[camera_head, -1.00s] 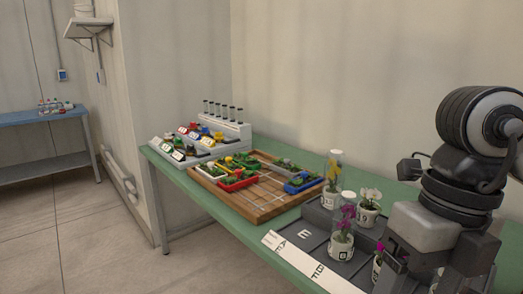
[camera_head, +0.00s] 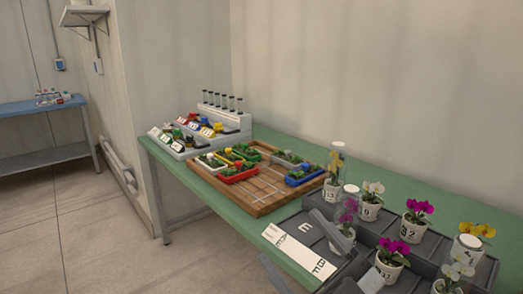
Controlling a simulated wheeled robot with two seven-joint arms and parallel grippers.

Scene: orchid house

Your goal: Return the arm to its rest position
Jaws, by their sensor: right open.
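My right gripper (camera_head: 289,236) is low in the head view, at the front edge of the grey orchid tray. Its two grey fingers stand apart with nothing between them. One finger passes in front of a potted magenta orchid (camera_head: 346,218) and partly hides it. My left gripper is out of view.
The grey tray (camera_head: 304,228) holds several potted orchids, some under clear covers, including a magenta one (camera_head: 412,231). A wooden board (camera_head: 262,206) with coloured planters lies beyond it on the green table (camera_head: 215,199). A stepped white rack (camera_head: 225,137) stands behind. A blue bench (camera_head: 35,109) is far left.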

